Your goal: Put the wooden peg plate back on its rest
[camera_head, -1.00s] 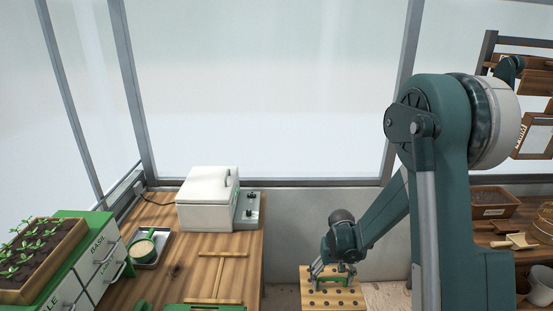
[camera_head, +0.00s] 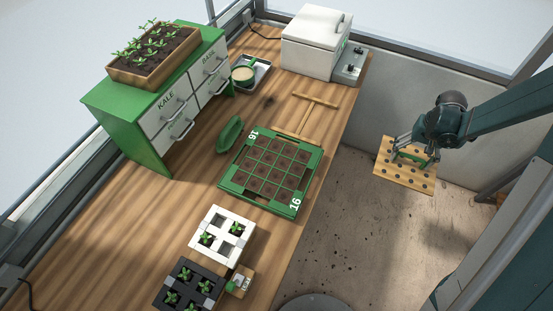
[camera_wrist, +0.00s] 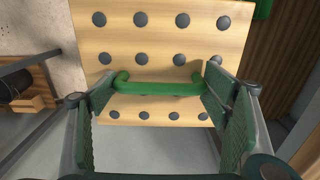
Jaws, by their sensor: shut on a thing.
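The wooden peg plate (camera_head: 420,181) is a light board with rows of dark pegs or holes and a green handle (camera_head: 409,156). My gripper (camera_head: 412,147) is shut on that handle and holds the plate over the floor, right of the bench. The wrist view shows the plate (camera_wrist: 160,38) and the handle (camera_wrist: 160,88) between my fingers (camera_wrist: 160,80). A flat frame of thin wooden bars (camera_head: 316,100) lies on the bench near its right edge, with nothing on it; I cannot tell for sure that it is the rest.
A green seed tray (camera_head: 228,178) marked 16 lies in the middle of the wooden bench (camera_head: 110,215). A white lidded box (camera_head: 312,45) stands behind the bar frame. A green scoop (camera_head: 229,134), a drawer cabinet (camera_head: 130,125) and seedling pots (camera_head: 240,220) stand left and in front.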

